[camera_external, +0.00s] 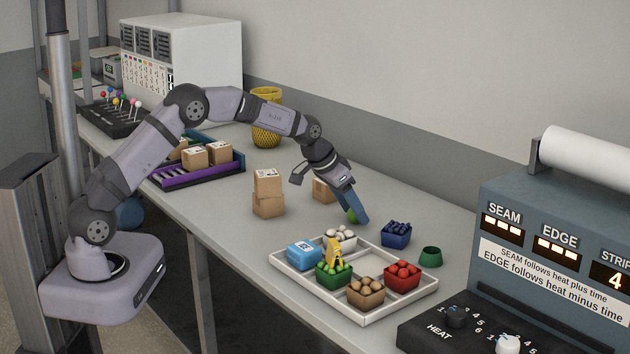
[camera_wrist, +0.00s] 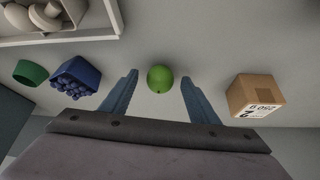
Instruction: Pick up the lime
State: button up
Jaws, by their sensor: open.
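The lime (camera_wrist: 160,78) is a round green fruit on the grey table. In the wrist view it sits between the tips of my gripper's two blue fingers (camera_wrist: 159,84), with a gap on each side. In the external view the lime (camera_external: 352,216) is partly hidden behind the blue fingers of my gripper (camera_external: 357,212), which point down at the table. My gripper is open and holds nothing.
A cardboard box (camera_wrist: 252,95) stands right of the fingers in the wrist view. A blue basket of dark berries (camera_external: 396,234) and a small green cup (camera_external: 430,256) stand nearby. A white tray (camera_external: 283,273) of filled baskets lies in front. Stacked boxes (camera_external: 268,205) stand left.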

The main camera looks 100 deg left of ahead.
jog(key=c, duration=1.1)
jog(key=shift+r, duration=0.1)
notch_tip(320, 180, up, 10)
jog(key=shift+b, duration=0.5)
